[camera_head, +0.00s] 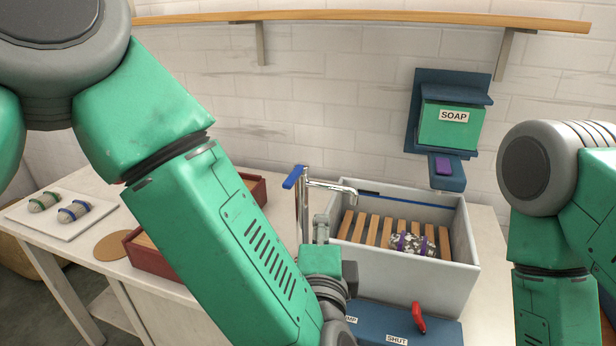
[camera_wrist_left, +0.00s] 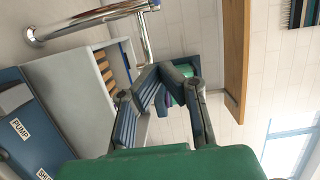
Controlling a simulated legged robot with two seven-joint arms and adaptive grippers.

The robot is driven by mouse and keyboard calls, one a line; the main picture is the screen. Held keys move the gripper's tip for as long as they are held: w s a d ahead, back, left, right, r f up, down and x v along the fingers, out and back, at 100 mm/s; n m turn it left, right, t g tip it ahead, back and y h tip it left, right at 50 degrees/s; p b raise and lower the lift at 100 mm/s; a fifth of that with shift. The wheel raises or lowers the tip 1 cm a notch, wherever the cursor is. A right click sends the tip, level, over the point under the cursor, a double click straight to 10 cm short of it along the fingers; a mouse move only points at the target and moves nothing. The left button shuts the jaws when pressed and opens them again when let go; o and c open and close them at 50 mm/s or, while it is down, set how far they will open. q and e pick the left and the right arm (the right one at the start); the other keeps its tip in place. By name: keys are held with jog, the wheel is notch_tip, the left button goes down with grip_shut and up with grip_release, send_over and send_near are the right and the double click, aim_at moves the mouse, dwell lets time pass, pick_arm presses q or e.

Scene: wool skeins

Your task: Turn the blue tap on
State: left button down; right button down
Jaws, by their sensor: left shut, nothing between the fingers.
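The tap (camera_head: 302,205) is a chrome post with a spout over the sink, and its blue lever (camera_head: 292,177) points up and to the left at the top. My left gripper (camera_head: 321,224) is beside the post, below the spout, partly hidden behind my wrist. In the left wrist view its fingers (camera_wrist_left: 163,75) come together, shut and empty. The chrome tap pipe (camera_wrist_left: 90,22) crosses the top left of that view, apart from the fingers; the blue lever does not show there. My right arm is at the right edge, its gripper out of view.
The grey sink (camera_head: 455,270) has wooden slats and a speckled skein (camera_head: 412,244) with purple bands. A blue panel (camera_head: 375,322) with a red lever (camera_head: 419,317) stands in front. A soap dispenser (camera_head: 452,125) hangs behind. A red tray (camera_head: 150,262) lies left, partly behind my arm.

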aim_at(296, 176)
pick_arm(q)
jog(key=shift+a+r, duration=0.1)
jog(key=shift+r, duration=0.05)
jog(key=shift+w+a+p, duration=0.15)
jog(key=shift+w+a, duration=0.35)
jog(key=shift+w, duration=1.35)
jog(key=shift+w+a+p, duration=0.2)
jog(key=shift+w+a, duration=0.35)
jog(key=shift+w, duration=1.35)
jog(key=shift+w+a+p, duration=0.15)
jog(key=shift+w+a, duration=0.35)
jog(key=shift+w, duration=1.35)
jog(key=shift+d, duration=0.1)
jog(key=shift+h, duration=0.3)
